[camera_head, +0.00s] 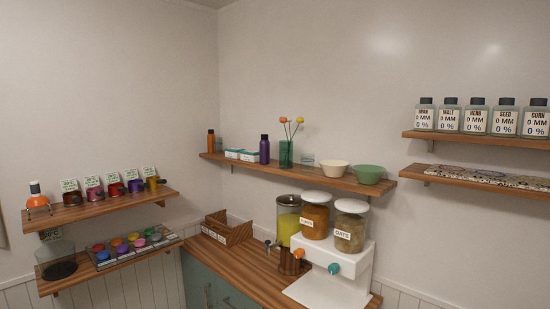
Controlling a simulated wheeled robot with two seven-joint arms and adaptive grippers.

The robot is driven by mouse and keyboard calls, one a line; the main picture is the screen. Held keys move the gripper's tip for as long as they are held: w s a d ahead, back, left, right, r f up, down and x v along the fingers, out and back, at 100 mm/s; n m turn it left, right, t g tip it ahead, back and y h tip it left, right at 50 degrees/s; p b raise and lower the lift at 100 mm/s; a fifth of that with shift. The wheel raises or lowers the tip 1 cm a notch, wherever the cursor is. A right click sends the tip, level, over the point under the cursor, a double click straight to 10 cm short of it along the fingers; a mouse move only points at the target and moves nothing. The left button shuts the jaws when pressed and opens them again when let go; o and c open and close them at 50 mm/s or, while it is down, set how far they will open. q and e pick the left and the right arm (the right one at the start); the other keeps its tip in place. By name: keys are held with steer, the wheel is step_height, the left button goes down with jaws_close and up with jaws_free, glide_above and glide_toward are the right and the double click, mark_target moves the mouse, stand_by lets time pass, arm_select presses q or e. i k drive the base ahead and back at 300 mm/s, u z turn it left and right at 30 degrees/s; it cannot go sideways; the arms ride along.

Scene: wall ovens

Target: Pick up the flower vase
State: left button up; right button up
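The flower vase (286,154) is a green, see-through vessel that stands upright on the middle wooden wall shelf. Several thin stems rise from it, with orange and yellow blooms at the top. A purple bottle (264,149) stands just left of it, and a small clear glass (307,160) is to its right. Neither of my grippers shows in the head view.
White and green bowls (369,174) stand right of the vase on the middle shelf (340,181). Below, the wooden counter (250,262) holds a white dispenser (337,262) with jars and a wooden tray. Other shelves hang left and right. The wall above the vase is clear.

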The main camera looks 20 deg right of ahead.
mark_target(286, 147)
steer(key=i, duration=1.95)
